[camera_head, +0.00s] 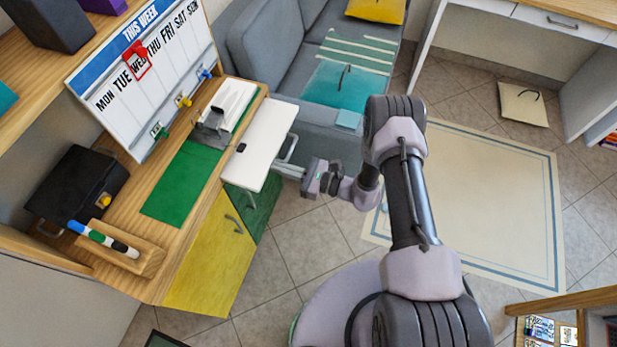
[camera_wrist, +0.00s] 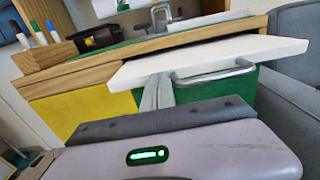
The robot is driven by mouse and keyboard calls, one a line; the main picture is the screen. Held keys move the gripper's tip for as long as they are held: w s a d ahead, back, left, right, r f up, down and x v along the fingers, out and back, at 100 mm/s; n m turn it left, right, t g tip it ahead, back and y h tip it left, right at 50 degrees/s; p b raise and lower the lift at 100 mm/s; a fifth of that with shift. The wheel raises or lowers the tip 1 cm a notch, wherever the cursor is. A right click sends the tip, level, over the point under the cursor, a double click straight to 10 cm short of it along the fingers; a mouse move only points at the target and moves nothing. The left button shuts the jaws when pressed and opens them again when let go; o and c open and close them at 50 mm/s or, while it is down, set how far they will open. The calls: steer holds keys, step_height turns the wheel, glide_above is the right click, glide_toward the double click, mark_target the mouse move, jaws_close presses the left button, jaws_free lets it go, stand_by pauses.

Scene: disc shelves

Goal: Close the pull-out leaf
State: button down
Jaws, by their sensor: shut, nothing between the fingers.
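The pull-out leaf (camera_head: 262,145) is a white board that sticks out from the side of the wooden desk, over the floor. It also shows in the wrist view (camera_wrist: 215,55), with a silver bar handle (camera_wrist: 215,74) below its front edge. In the head view the handle (camera_head: 290,150) is on the side of the leaf facing my arm. My gripper (camera_head: 304,178) is shut and empty, just outside the leaf near the handle. In the wrist view my gripper's fingers (camera_wrist: 157,92) point at the leaf's front edge beside the handle. I cannot tell whether they touch it.
The desk (camera_head: 150,270) has yellow (camera_head: 210,260) and green (camera_head: 255,210) fronts under it. A green mat (camera_head: 183,182), a clipboard (camera_head: 225,105) and a marker holder (camera_head: 130,250) are on top. A grey sofa (camera_head: 300,60) stands close beyond the leaf. The tiled floor (camera_head: 285,250) in front is clear.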

mark_target(257, 160)
steer(key=b+x, duration=0.1)
steer(key=x, duration=0.6)
steer(key=shift+a+b, duration=0.1)
steer(key=shift+b, duration=0.2)
